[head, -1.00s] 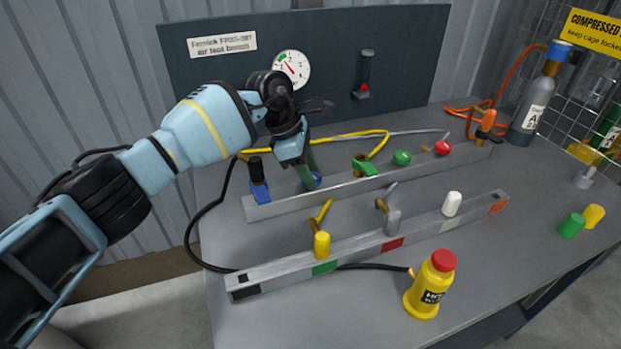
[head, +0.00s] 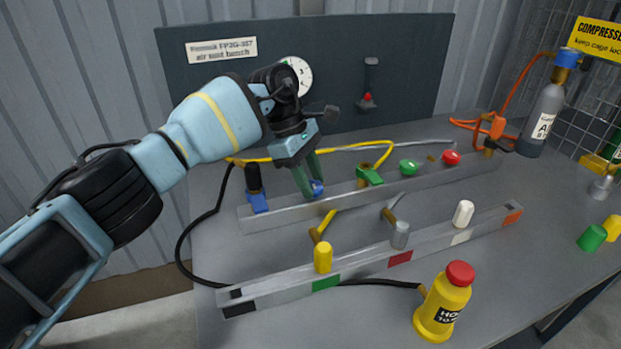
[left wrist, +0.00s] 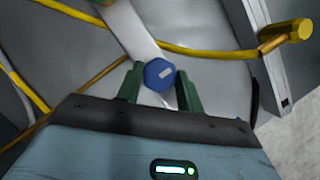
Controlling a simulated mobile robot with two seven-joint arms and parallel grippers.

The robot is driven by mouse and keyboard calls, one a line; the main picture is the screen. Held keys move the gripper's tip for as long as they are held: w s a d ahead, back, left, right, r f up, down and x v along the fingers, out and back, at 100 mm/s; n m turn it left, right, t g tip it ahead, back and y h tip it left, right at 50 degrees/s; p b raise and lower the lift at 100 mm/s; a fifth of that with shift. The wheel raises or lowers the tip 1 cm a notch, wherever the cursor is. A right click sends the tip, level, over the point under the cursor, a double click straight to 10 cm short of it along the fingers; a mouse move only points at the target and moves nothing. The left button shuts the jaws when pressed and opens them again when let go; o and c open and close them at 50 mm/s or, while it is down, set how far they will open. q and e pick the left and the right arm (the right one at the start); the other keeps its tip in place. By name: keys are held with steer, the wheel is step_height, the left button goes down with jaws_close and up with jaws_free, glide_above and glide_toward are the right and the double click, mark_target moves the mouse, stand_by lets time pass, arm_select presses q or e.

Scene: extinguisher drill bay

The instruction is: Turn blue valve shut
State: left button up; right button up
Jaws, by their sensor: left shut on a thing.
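The blue valve (head: 317,188) is a small round knob on the rear grey rail, between a blue fitting and a green one. In the left wrist view the blue knob (left wrist: 159,74) shows as a faceted disc with a pale mark on its face. My left gripper (head: 308,184) reaches down to it from above, its two green fingers on either side of the knob. In the left wrist view the fingers of my left gripper (left wrist: 158,84) are shut on it. My right gripper is not in view.
Along the rear rail stand a blue fitting (head: 258,202), a green fitting (head: 369,176), a green knob (head: 409,167) and a red knob (head: 451,158). The front rail (head: 290,291) carries a yellow cap (head: 323,258). A yellow bottle (head: 443,303) stands at the front. The gauge (head: 301,73) is partly hidden by my arm.

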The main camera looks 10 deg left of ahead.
arm_select(q)
steer(key=o, duration=1)
steer(key=v, duration=0.7)
steer(key=shift+r, duration=0.4)
steer(key=shift+a, duration=0.15)
